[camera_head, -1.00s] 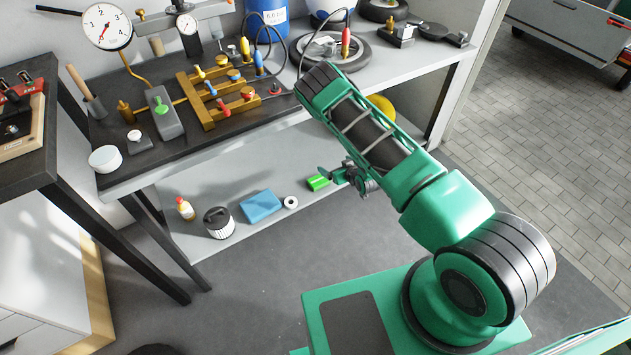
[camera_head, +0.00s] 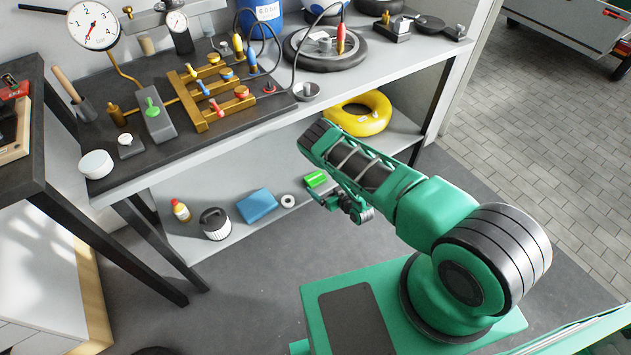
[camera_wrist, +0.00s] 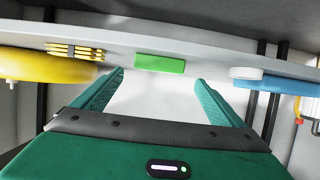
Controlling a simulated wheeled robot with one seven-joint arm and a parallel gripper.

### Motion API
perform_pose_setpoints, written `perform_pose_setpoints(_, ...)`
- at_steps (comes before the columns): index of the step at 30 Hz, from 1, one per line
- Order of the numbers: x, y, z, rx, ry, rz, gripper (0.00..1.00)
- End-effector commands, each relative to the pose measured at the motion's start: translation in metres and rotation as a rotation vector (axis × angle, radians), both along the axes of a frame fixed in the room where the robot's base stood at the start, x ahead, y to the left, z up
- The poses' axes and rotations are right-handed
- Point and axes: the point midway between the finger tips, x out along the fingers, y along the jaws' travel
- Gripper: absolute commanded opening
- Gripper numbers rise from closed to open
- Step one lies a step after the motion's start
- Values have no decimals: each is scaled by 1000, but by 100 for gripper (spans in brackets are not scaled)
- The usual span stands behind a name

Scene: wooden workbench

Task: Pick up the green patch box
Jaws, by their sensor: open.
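The green patch box (camera_head: 316,179) lies on the lower shelf of the workbench in the head view, right of the white ring. In the wrist view the green patch box (camera_wrist: 160,63) is a flat bright green block, ahead of my gripper and roughly centred between its fingers. My gripper (camera_wrist: 160,82) is open and empty, with its two green fingers spread and pointing toward the box. The box looks beyond the fingertips, not between them. In the head view my gripper (camera_head: 325,188) is close to the box and partly hidden by my arm.
On the lower shelf (camera_head: 235,175), a white ring (camera_head: 288,201), blue box (camera_head: 257,205), filter (camera_head: 215,223) and small bottle (camera_head: 181,210) lie left of the box; a yellow inner tube (camera_head: 360,114) lies right. The upper bench top (camera_head: 285,118) overhangs the shelf.

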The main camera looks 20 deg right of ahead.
Motion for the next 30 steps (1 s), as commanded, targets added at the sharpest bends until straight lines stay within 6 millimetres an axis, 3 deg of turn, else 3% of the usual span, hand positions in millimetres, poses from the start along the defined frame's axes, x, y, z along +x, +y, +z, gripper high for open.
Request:
perform_pose_setpoints(15,48,12,-18,1,-2,0,92)
perform_pose_setpoints(24,52,13,-20,-1,0,0,92)
perform_pose_setpoints(30,51,13,-20,-1,0,0,48)
